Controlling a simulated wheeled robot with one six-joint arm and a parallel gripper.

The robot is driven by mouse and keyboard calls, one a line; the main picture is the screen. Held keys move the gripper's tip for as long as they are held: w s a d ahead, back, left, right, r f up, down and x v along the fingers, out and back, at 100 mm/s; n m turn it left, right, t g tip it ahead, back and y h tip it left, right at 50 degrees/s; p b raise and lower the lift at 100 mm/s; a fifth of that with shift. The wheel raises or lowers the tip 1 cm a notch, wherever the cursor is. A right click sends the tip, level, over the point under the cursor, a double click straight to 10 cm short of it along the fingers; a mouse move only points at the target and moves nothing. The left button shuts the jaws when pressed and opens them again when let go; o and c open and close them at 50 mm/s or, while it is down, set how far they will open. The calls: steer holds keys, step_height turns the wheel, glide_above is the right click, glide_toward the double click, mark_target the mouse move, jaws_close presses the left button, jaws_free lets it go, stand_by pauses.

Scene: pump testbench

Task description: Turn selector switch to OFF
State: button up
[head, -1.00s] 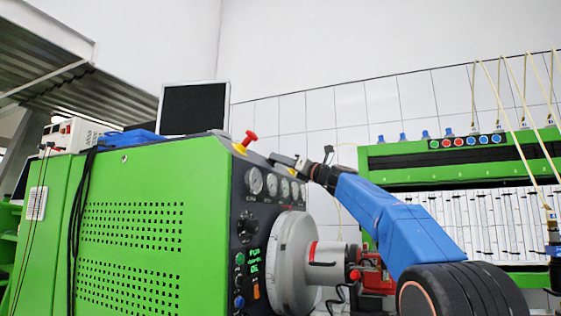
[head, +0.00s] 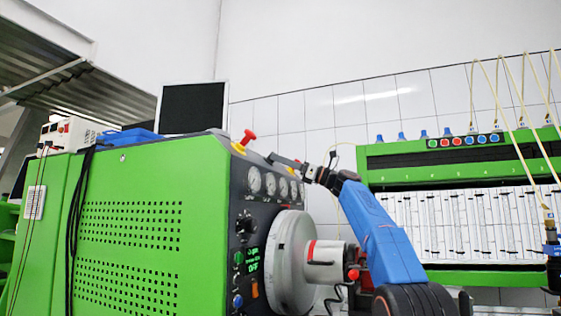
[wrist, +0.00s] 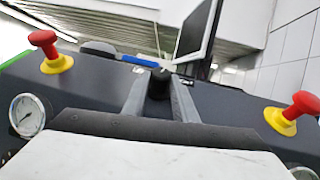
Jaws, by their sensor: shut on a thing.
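In the wrist view my gripper (wrist: 160,88) has its two grey fingers on either side of a black knob (wrist: 160,80), which I take to be the selector switch. The jaws are shut on it. The knob's markings and pointer are hidden. In the head view my gripper (head: 284,162) reaches the sloping top edge of the green testbench (head: 125,235), just above the gauges. The knob itself cannot be made out there.
Red mushroom buttons on yellow bases stand left (wrist: 48,50) and right (wrist: 292,112) of the fingers. A monitor (wrist: 198,28) stands behind. Round gauges (head: 270,183) and a grey flywheel (head: 290,262) lie below the gripper. A green rack (head: 450,165) with tubes stands at the right.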

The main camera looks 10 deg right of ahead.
steer(key=shift+n+g, duration=0.4)
steer(key=o, duration=1)
steer(key=shift+o, duration=0.2)
steer(key=shift+d, duration=0.1)
steer(key=v, duration=1.7)
steer(key=shift+f, duration=0.3)
steer(key=shift+w+d, duration=0.1)
